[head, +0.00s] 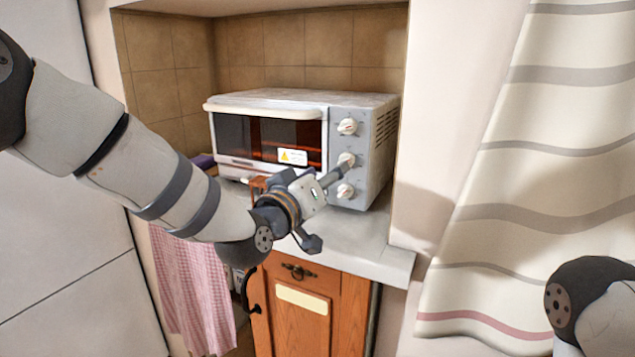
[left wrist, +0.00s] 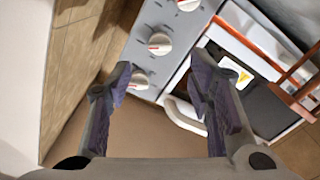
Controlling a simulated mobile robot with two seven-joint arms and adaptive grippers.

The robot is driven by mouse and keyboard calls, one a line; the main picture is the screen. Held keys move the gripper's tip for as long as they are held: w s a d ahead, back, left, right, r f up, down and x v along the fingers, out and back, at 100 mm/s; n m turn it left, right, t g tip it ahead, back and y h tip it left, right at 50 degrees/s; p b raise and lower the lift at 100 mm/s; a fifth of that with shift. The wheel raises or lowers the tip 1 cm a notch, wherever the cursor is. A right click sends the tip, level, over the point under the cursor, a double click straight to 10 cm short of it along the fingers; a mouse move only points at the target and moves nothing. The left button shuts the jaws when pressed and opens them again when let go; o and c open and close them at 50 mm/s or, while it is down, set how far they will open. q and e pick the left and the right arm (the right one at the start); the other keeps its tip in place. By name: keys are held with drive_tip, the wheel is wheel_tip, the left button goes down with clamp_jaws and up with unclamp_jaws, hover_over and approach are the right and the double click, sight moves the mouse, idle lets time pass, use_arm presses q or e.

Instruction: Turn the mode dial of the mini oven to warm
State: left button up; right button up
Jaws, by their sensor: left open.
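The white mini oven (head: 265,140) stands on the counter with its grey control panel on the right. The panel holds three white dials, top (head: 347,126), middle (head: 346,160) and bottom (head: 345,190), with red marks. I cannot read their labels or tell which is the mode dial. My left gripper (head: 326,206) is open and empty in front of the panel's lower part, one finger near the lower two dials. In the left wrist view the oven looks upside down; a dial (left wrist: 160,44) shows between the open fingers (left wrist: 160,66), apart from them. My right gripper is out of frame.
The oven door is shut, with a white handle (head: 268,110) along its top. A small brown wooden object (head: 258,184) stands before the oven. The counter (head: 370,240) is clear at right. A wall and striped curtain (head: 540,180) lie further right.

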use_arm(q)
drive_tip(key=v, duration=0.4)
drive_tip(key=s+a+f+g+y, duration=0.1)
drive_tip(key=s+a+f+g, duration=0.15)
drive_tip(key=s+f, duration=0.6)
drive_tip(key=s+a+f+g+y, duration=0.1)
drive_tip(key=s+a+f+g, duration=0.2)
drive_tip(key=f, duration=1)
drive_tip(key=s+a+f+g+y, duration=0.2)
drive_tip(key=s+f+g, duration=0.3)
drive_tip(key=f, duration=0.5)
drive_tip(key=s+a+f+g+y, duration=0.1)
drive_tip(key=s+a+f+g, duration=0.1)
drive_tip(key=s, duration=0.8)
drive_tip(key=s+a+f+g+y, duration=0.1)
drive_tip(key=s+a+f+g, duration=0.2)
drive_tip(key=s, duration=0.8)
drive_tip(key=s+a+f+m+g, duration=0.1)
drive_tip(key=s+a+f+g, duration=0.2)
drive_tip(key=s, duration=0.8)
drive_tip(key=shift+a+f+y, duration=0.4)
drive_tip(key=shift+a+f, duration=0.4)
drive_tip(key=shift+a, duration=0.35)
